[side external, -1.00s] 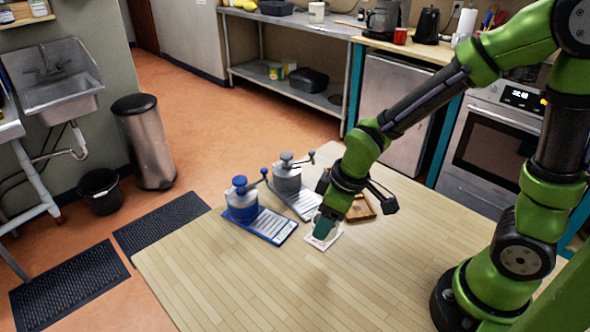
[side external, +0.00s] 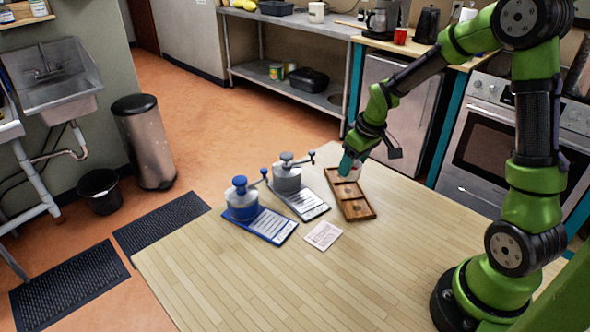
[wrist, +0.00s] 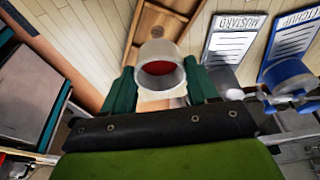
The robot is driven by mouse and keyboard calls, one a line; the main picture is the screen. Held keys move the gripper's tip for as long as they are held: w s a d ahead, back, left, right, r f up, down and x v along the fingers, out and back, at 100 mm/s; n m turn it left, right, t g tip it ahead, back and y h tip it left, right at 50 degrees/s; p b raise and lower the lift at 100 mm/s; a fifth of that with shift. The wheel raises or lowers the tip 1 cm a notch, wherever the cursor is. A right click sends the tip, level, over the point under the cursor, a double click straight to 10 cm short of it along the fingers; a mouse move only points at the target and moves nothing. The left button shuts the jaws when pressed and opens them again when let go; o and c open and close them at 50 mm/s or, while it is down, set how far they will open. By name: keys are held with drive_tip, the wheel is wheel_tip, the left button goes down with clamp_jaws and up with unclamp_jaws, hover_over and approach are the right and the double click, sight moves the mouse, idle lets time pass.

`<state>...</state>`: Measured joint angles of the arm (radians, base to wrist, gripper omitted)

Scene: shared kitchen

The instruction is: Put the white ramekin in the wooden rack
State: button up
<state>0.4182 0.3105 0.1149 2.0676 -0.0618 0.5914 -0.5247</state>
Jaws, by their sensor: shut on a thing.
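The white ramekin (wrist: 161,68) has red contents and sits between the two teal fingers of my gripper (wrist: 163,84) in the wrist view. My gripper (side external: 349,165) is shut on it, and a bit of the white ramekin (side external: 355,173) shows by the fingertips in the side view. The wooden rack (side external: 354,209) is a long brown tray on the table. The ramekin is over the rack's far end; I cannot tell whether it touches the rack. The rack (wrist: 147,24) also shows behind the ramekin in the wrist view.
A blue-topped pump dispenser (side external: 242,200) on a blue ketchup card and a grey dispenser (side external: 287,174) on a mustard card stand left of the rack. A pale card (side external: 323,236) lies bare in front. The table's near part (side external: 265,285) is clear.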

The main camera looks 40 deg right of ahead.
sight(351, 178)
drive_tip(key=shift+f, duration=2.5)
drive_tip(key=shift+f, duration=0.1)
drive_tip(key=o, duration=1.1)
drive_tip(key=shift+o, duration=0.2)
drive_tip(key=v, duration=1.2)
drive_tip(key=s+a+r+m+t+y, duration=0.2)
drive_tip(key=s+a+r+m+t, duration=0.1)
drive_tip(key=s+a+r, duration=0.7)
drive_tip(key=s+a+t, duration=0.1)
drive_tip(key=s+a, duration=0.1)
drive_tip(key=a, duration=0.2)
drive_tip(key=shift+s+a+r+m, duration=0.2)
drive_tip(key=shift+s+m, duration=0.05)
drive_tip(key=shift+m, duration=0.15)
